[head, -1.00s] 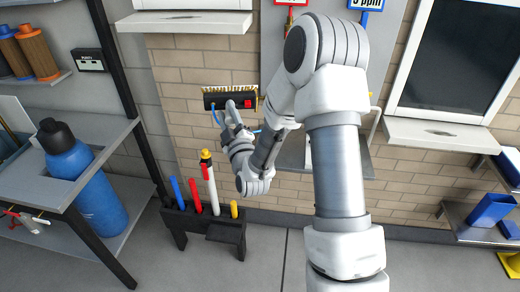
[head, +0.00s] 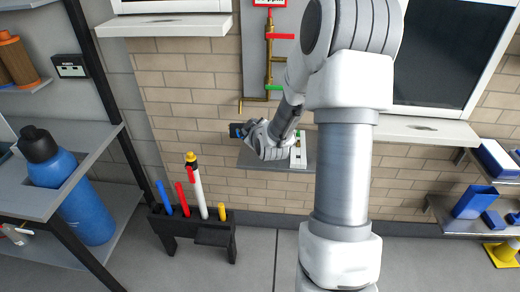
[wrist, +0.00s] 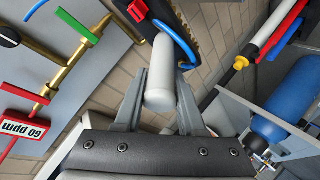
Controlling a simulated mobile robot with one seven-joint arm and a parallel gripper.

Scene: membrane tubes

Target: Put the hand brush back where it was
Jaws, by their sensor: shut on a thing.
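The hand brush has a grey handle (wrist: 160,75), a dark head with a red patch, tan bristles and a blue loop. In the wrist view, my gripper (wrist: 158,100) is shut around the handle, with the head beyond it at the top edge, partly cut off. In the head view, my gripper (head: 250,133) is in front of the brick wall, above the left part of a small grey shelf (head: 252,160). Only a small dark and blue part of the brush (head: 237,130) shows there. I cannot tell whether it touches anything.
Brass pipes with red and green handles (head: 270,60) are on the wall panel above. A white and green object (head: 298,150) is by the grey shelf. A black rack (head: 195,232) with coloured tubes stands below left. A blue bottle (head: 75,190) is on the left shelving.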

